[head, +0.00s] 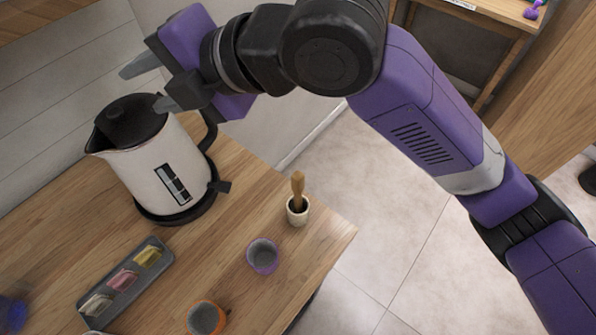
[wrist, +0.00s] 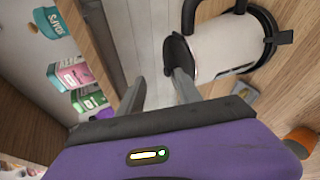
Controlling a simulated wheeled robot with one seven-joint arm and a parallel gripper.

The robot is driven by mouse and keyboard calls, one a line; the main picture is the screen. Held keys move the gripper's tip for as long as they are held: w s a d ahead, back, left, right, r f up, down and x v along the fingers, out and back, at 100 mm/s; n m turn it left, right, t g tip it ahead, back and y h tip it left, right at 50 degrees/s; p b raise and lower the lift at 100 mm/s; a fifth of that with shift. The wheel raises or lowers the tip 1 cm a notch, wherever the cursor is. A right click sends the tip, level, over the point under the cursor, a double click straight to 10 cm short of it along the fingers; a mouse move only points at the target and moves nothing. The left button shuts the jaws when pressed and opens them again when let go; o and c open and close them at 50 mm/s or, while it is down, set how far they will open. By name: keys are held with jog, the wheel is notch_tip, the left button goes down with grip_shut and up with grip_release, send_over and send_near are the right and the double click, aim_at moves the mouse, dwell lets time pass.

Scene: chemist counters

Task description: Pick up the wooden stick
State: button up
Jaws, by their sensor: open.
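The wooden stick (head: 298,186) stands nearly upright in a small pale cup (head: 298,211) near the counter's right corner in the head view. Its lower end is hidden inside the cup. My gripper (head: 142,85) is open and empty, up at the left above the kettle, well away from the stick. In the wrist view the two fingers of my gripper (wrist: 158,88) are spread apart with nothing between them. The stick does not show in the wrist view.
A white kettle (head: 158,165) with a black lid stands below my gripper. A purple cup (head: 263,256), an orange mug (head: 206,318) and a grey tray (head: 118,300) of packets are on the wooden counter (head: 225,245).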

jog(key=d+f+n+g+h, duration=0.2)
jog(key=d+f+n+h, duration=0.3)
jog(key=d+f+n, duration=0.1)
jog(key=n+g+h, duration=0.2)
jog(key=n+h, duration=0.5)
jog(key=n, duration=0.1)
send_over(298, 190)
jog(key=w, duration=0.2)
jog(key=f, duration=0.5)
jog(key=shift+s+d, duration=0.15)
jog(key=shift+s, duration=0.05)
jog(key=shift+d+f, duration=0.1)
jog(key=shift+f, duration=0.2)
jog(key=shift+s+a+f+p, duration=0.15)
jog(key=shift+f+p, duration=0.25)
jog(key=shift+f, duration=1.3)
jog(key=shift+s+a+f+p, duration=0.1)
jog(key=shift+f+p, duration=0.25)
jog(key=shift+f, duration=1.35)
grip_shut()
